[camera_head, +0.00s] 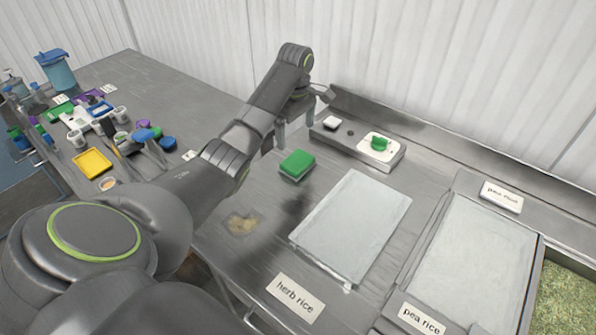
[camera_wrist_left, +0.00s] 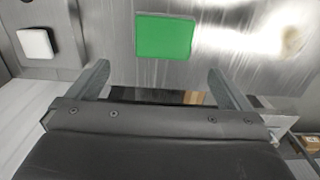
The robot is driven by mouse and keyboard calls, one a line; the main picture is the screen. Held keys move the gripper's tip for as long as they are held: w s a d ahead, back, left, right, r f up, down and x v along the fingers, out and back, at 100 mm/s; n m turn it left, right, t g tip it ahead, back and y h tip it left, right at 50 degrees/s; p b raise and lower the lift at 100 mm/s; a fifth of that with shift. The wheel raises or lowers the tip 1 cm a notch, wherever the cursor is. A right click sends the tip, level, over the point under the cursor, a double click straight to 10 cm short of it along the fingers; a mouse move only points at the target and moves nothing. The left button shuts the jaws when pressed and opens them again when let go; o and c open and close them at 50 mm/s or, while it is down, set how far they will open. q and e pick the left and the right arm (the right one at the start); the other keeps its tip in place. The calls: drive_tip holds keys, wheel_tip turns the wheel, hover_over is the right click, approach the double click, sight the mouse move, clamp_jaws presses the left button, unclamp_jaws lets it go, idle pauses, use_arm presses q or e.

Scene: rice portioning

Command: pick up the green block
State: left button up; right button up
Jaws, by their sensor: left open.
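The green block (camera_head: 297,164) lies flat on the metal counter, left of the large pale tray. In the left wrist view the green block (camera_wrist_left: 165,37) shows as a bright rectangle just beyond the fingertips, roughly between their lines. My left gripper (camera_head: 296,124) is above the counter, behind the block in the head view. Its two fingers, also seen in the left wrist view (camera_wrist_left: 157,70), are apart with nothing between them. My right gripper is not in view.
A pale tray (camera_head: 361,223) lies right of the block; another (camera_head: 476,263) is further right. Behind, a low grey unit (camera_head: 352,146) carries a white block (camera_head: 331,122) and a green knob-like piece (camera_head: 379,144). A cluttered side table (camera_head: 170,92) stands left. A brownish stain (camera_head: 243,224) marks the counter.

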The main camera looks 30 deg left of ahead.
use_arm(q)
drive_tip(key=p, duration=0.2)
hover_over(298, 160)
drive_tip(key=a, duration=0.1)
drive_tip(key=f, duration=0.4)
drive_tip(key=shift+w+f, duration=0.1)
drive_tip(key=shift+w, duration=0.1)
drive_tip(key=shift+f, duration=0.45)
drive_tip(key=f, duration=0.1)
drive_tip(key=f+p, duration=0.1)
drive_tip(key=f, duration=0.1)
drive_tip(key=d+f, duration=0.1)
drive_tip(key=shift+s+f, duration=0.2)
drive_tip(key=shift+s, duration=0.05)
drive_tip(key=shift+f, duration=0.35)
drive_tip(key=shift+c, duration=0.4)
drive_tip(key=c, duration=0.7)
drive_tip(key=shift+c, duration=0.4)
drive_tip(key=shift+r, duration=0.1)
